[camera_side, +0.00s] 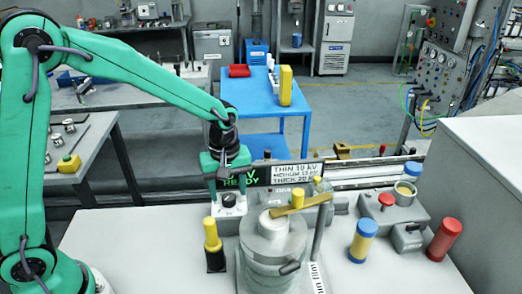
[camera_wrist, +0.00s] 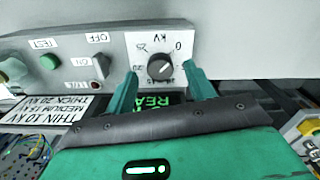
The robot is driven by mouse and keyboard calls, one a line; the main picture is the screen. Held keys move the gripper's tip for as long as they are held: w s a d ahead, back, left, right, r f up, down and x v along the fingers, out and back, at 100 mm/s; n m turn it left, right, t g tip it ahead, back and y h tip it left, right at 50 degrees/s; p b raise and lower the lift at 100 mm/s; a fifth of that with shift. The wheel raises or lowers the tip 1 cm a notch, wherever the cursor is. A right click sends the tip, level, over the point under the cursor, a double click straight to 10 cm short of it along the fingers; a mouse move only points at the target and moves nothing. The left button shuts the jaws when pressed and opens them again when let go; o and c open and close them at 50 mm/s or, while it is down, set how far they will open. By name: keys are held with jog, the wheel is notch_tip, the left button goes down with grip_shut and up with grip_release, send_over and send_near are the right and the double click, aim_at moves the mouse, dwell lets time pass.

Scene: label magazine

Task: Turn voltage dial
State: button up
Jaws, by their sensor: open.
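The voltage dial (camera_wrist: 160,67) is a black round knob on a white plate marked kV, with numbers around it. In the wrist view it sits between the tips of my gripper (camera_wrist: 160,74), whose two green fingers are apart, one on each side. I cannot tell whether either finger touches it; its exact setting is too small to read. In the side view the dial (camera_side: 228,200) shows below my gripper (camera_side: 226,186). A green-lettered display (camera_side: 240,181) reads READY, partly hidden. A sign (camera_side: 297,172) lists thin 10 kV, medium 15 kV, thick 20 kV.
Beside the dial are a green TEST button (camera_wrist: 49,62) and an ON/OFF switch (camera_wrist: 101,65). In the side view, a grey cylindrical apparatus (camera_side: 273,250) with a brass bar stands close right of the dial. A black-and-yellow handle (camera_side: 213,245) stands in front.

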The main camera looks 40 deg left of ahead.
jog(key=shift+f, duration=0.95)
jog(key=c, duration=1)
jog(key=shift+o, duration=0.2)
